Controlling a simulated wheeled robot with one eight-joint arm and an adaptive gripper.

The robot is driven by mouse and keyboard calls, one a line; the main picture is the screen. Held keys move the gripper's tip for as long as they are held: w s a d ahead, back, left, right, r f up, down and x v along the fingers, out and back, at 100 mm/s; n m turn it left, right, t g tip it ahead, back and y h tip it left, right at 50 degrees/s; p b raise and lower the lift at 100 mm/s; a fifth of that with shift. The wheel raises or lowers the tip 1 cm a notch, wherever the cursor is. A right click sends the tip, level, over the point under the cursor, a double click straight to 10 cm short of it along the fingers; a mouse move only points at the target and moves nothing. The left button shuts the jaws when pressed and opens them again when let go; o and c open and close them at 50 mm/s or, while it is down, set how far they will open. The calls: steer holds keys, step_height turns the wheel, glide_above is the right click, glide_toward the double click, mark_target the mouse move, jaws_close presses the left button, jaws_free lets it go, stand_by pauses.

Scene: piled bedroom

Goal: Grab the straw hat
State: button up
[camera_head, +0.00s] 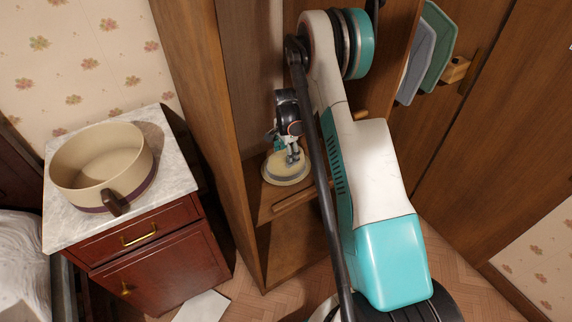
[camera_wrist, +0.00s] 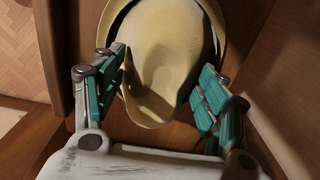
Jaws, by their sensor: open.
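The straw hat (camera_head: 286,170) is pale yellow with a darker band. It lies on a shelf inside the wooden wardrobe in the head view, partly hidden by my gripper (camera_head: 290,152) above it. In the wrist view the hat's crown (camera_wrist: 165,55) fills the upper middle. My gripper (camera_wrist: 160,100) is open there, with one teal-padded finger on each side of the crown. The left finger overlaps the crown's left edge in the picture; I cannot tell whether either finger touches it. The near part of the crown lies between the fingers.
Wardrobe side panels (camera_head: 235,190) stand close around the hat, with a shelf front rail (camera_head: 300,198) before it. A marble-topped red nightstand (camera_head: 150,240) with a beige pot (camera_head: 100,165) stands at left. Grey and green hanging items (camera_head: 432,60) are at right.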

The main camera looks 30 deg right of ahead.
steer(key=shift+f+b, duration=0.2)
steer(key=shift+b, duration=0.1)
stand_by(0.4)
steer(key=c, duration=1.5)
